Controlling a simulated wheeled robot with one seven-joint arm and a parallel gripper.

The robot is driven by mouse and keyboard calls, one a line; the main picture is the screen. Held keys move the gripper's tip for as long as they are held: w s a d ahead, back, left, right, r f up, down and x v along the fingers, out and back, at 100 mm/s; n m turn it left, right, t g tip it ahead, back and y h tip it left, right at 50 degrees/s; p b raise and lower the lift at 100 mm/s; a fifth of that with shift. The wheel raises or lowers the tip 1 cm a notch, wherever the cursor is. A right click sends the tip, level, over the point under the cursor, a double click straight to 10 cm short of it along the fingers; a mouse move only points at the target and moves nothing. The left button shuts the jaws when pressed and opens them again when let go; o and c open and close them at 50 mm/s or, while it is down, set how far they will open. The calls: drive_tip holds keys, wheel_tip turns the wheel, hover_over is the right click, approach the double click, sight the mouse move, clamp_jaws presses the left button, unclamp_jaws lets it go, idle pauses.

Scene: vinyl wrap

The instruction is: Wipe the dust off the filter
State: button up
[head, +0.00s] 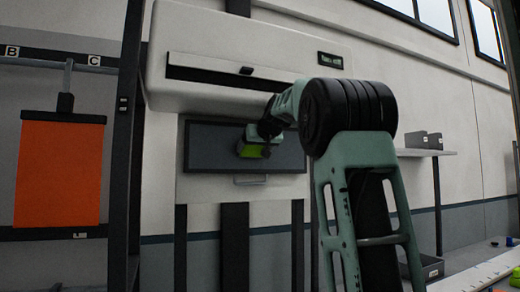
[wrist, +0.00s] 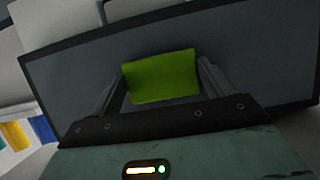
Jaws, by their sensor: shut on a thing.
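The filter (head: 210,147) is a dark grey framed panel on the wall unit's lower front, above a small light handle. It fills much of the wrist view (wrist: 250,60). My gripper (head: 249,148) is in front of the filter, right of its middle. It is shut on a green cloth or pad (wrist: 163,76), held between the two fingers. The green pad (head: 249,151) is against or very close to the filter face; contact is hard to tell. No clear dust shows on the visible part. My gripper and arm hide part of the filter's right side.
A white wall unit (head: 210,50) with a dark slot overhangs the filter.

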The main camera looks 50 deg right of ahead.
drive_tip(key=shift+w+a+p, duration=0.15)
drive_tip(key=shift+w+a, duration=0.5)
drive_tip(key=shift+a, duration=0.4)
drive_tip(key=shift+w+a+p, duration=0.1)
drive_tip(key=shift+w+a, duration=0.55)
drive_tip(key=shift+a, duration=0.4)
drive_tip(key=shift+w+a+p, duration=0.15)
drive_tip(key=shift+w+a, duration=0.5)
drive_tip(key=shift+a, duration=0.4)
drive_tip(key=shift+r+p, duration=0.6)
drive_tip(key=shift+r, duration=0.05)
drive_tip(key=shift+s+d+f+b, duration=0.15)
drive_tip(key=shift+s+d, duration=0.35)
drive_tip(key=shift+d, duration=0.3)
drive_tip(key=shift+s+d+b, duration=0.15)
drive_tip(key=shift+s+d, duration=0.3)
drive_tip(key=shift+d, duration=0.35)
drive_tip(key=shift+s+d+f+b, duration=0.15)
drive_tip(key=shift+s+d, duration=0.35)
drive_tip(key=shift+d, duration=0.3)
drive_tip(key=shift+s+d+r, duration=0.1)
drive_tip(key=shift+s+d, duration=0.45)
drive_tip(key=shift+d, duration=0.35)
drive_tip(key=shift+s+d+r, duration=0.1)
drive_tip(key=shift+s+d, duration=0.4)
drive_tip(key=shift+d, duration=0.35)
drive_tip(key=shift+d+b, duration=0.1)
drive_tip(key=shift+b, duration=0.2)
